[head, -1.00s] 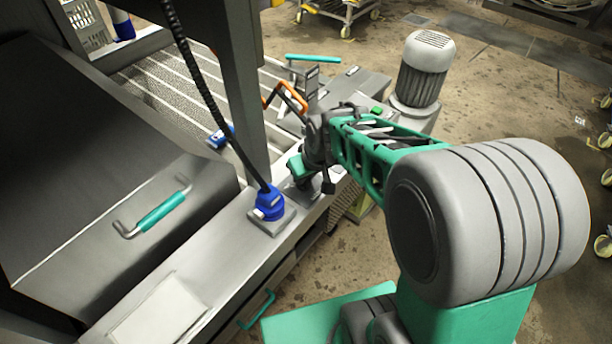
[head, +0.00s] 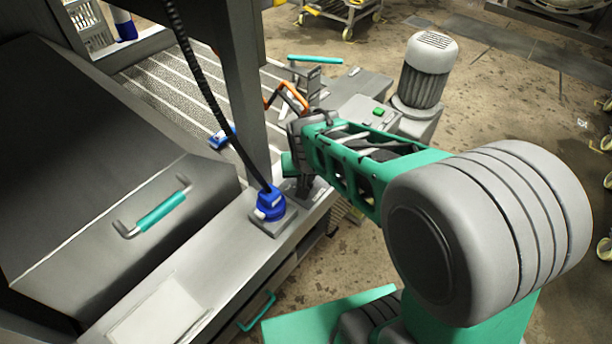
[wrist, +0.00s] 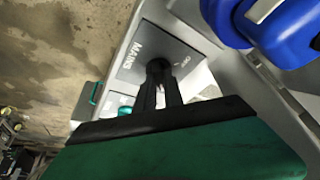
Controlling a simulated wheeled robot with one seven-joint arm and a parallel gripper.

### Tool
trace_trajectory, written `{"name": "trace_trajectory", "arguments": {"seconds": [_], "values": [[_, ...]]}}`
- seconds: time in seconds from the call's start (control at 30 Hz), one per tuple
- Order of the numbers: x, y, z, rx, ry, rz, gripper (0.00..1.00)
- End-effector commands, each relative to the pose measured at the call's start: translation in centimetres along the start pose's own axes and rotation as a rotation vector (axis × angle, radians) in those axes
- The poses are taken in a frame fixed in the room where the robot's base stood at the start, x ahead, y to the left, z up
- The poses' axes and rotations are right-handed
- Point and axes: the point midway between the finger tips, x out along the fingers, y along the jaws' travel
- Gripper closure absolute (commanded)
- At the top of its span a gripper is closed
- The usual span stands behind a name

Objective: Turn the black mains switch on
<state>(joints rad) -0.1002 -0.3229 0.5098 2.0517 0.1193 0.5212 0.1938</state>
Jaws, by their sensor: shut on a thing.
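The black mains switch (wrist: 158,66) is a small dark knob on a grey plate (wrist: 150,42) marked "MAINS", with small lettering that looks like "OFF" beside the knob. My gripper (wrist: 159,78) points at the plate in the wrist view, its dark fingers closed on the knob and covering part of it. In the head view my gripper (head: 304,190) reaches down to the machine's ledge, just right of a blue plug. There the switch is hidden behind my gripper and I cannot read its position.
The blue plug (head: 270,204) with a black cable (head: 215,105) stands close to the left of my gripper; its blue body (wrist: 285,30) fills the wrist view's upper right. A steel post (head: 240,90) rises behind. A grey motor (head: 428,70) stands beyond. Open floor lies right.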

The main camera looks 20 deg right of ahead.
Motion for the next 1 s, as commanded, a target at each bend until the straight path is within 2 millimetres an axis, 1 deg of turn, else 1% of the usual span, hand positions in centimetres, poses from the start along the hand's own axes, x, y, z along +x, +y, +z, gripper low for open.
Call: {"name": "trace_trajectory", "arguments": {"seconds": [0.03, 0.17, 0.2, 0.43, 0.67, 0.77, 0.87, 1.0], "values": [[-0.2, -0.1, -0.4, 0.002, 0.009, -0.002, 1.0], [-0.2, -0.1, -0.4, 0.002, 0.009, -0.002, 1.0], [-0.2, -0.1, -0.4, 0.002, 0.009, -0.002, 0.85], [-0.1, 0.0, -0.2, 0.0, 0.005, -0.001, 0.66], [-0.1, 0.0, -0.1, -0.001, 0.002, -0.001, 0.65], [-0.7, -0.1, -0.2, -0.001, 0.005, -0.002, 0.65], [-2.4, -0.1, -0.2, -0.001, 0.008, -0.003, 0.65], [-5.3, -0.1, -0.3, 0.0, 0.008, -0.002, 0.65]]}}
